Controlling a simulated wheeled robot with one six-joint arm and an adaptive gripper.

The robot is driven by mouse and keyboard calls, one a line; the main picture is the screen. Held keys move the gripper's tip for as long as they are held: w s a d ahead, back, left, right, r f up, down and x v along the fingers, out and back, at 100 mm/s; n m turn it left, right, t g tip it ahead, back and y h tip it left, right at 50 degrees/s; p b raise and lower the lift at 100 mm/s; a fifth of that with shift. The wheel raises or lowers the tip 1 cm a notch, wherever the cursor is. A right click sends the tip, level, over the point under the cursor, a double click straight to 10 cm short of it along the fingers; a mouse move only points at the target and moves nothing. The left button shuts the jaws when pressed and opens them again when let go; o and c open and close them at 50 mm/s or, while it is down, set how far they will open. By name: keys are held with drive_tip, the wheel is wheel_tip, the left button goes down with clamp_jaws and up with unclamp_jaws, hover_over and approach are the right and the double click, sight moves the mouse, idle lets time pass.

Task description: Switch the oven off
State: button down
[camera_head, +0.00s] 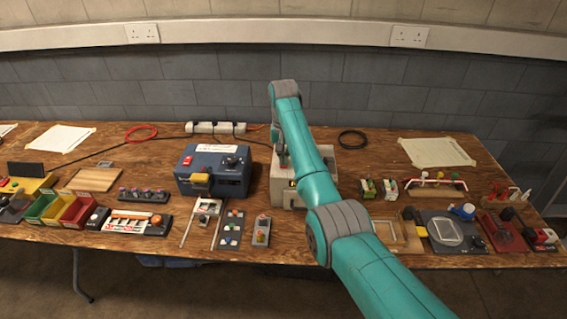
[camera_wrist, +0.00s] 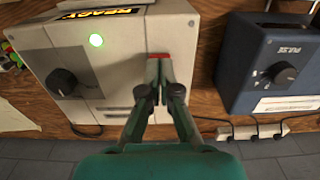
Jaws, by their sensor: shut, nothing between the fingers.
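The oven (camera_head: 281,192) is a pale grey box near the middle of the bench, mostly hidden behind my arm in the head view.
A blue box (camera_head: 213,180) with a red switch and black knob stands left of the oven; it also shows in the wrist view (camera_wrist: 268,70). A white power strip (camera_head: 215,128) lies behind. Small panels and trays line the bench front. A black cable coil (camera_head: 352,139) lies right.

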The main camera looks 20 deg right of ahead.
drive_tip(key=shift+f, duration=0.6)
idle(0.3)
drive_tip(key=shift+r, duration=3.55)
